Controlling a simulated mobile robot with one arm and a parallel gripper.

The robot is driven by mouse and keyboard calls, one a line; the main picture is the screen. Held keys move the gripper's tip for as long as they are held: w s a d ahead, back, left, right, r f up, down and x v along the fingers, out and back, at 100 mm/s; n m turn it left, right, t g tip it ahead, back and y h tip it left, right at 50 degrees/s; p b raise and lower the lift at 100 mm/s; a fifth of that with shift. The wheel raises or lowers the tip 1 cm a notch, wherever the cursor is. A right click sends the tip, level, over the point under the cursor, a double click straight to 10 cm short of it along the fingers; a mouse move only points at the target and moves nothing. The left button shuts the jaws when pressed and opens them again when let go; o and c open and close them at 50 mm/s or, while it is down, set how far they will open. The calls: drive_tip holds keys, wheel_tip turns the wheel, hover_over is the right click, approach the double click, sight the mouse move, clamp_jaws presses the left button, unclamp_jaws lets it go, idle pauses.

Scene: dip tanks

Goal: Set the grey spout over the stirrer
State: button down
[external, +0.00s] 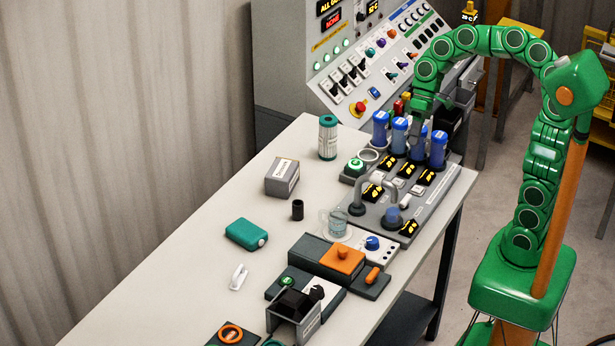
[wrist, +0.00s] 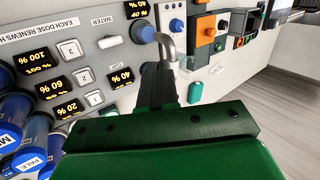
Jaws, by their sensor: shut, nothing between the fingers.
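The grey spout (external: 378,183) is a bent tube arching over the near end of the dosing panel. The spout also shows in the wrist view (wrist: 167,40). The stirrer (external: 384,253) is a pale box with a blue dial, beside the panel, with a clear beaker (external: 337,224) near its far end. The spout's arch does not reach over the beaker. My gripper (external: 417,152) is shut and empty among the blue canisters, apart from the spout. Its dark fingers (wrist: 157,82) point toward the spout in the wrist view.
Several blue canisters (external: 380,129) stand close around my gripper. The panel (external: 425,205) carries lit displays and buttons. A grey box (external: 282,177) and a black cup (external: 297,210) stand left; the table between is clear.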

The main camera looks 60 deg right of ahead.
drive_tip(key=w+d+f+m+y, duration=0.1)
drive_tip(key=w+d, duration=0.3)
drive_tip(key=w, duration=0.1)
drive_tip(key=shift+w+d+f+t, duration=0.15)
drive_tip(key=shift+w+f+t, duration=0.05)
drive_tip(key=shift+t, duration=0.2)
drive_tip(key=shift+f, duration=0.1)
drive_tip(key=a+r+x, duration=0.2)
drive_tip(key=x, duration=1.1)
drive_tip(key=shift+a, duration=0.2)
